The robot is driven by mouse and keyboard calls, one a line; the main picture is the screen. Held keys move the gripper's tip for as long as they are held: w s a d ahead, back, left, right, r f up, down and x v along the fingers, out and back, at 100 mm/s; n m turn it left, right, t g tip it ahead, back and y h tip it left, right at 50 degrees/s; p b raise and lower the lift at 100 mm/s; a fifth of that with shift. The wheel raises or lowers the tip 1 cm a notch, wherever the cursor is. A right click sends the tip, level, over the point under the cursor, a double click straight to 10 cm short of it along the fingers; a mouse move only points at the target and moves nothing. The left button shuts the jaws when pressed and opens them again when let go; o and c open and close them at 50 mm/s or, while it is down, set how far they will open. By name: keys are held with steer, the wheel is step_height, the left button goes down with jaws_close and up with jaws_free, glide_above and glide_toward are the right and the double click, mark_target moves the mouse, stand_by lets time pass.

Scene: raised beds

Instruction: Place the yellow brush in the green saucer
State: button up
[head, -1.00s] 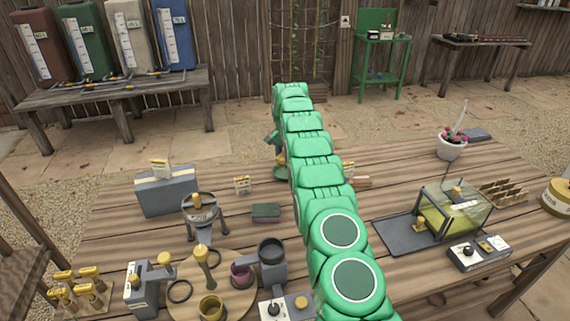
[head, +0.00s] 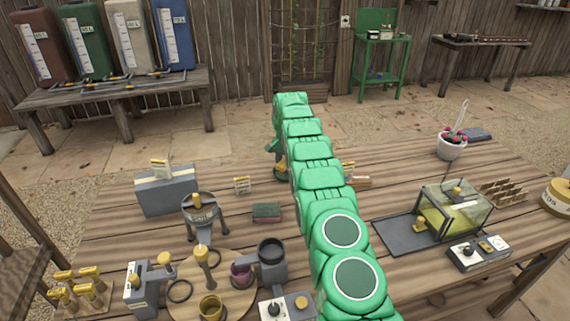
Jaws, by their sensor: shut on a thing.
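My gripper (head: 279,158) is at the far end of my green arm, low over the back of the wooden table and partly hidden by the arm. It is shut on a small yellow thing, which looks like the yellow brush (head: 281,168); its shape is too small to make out. A dark green rim, probably the green saucer (head: 279,177), shows just under it, mostly hidden by the arm. I cannot tell whether the brush touches the saucer.
A grey case (head: 167,193), a green block (head: 266,212) and a small label card (head: 242,185) stand left of the arm. A round board (head: 235,300) with several tools is in front. A glass tank (head: 455,212) and a flower pot (head: 452,147) are at right.

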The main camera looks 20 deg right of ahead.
steer(key=shift+f, duration=0.5)
steer(key=o, duration=1.1)
steer(key=shift+r, duration=0.1)
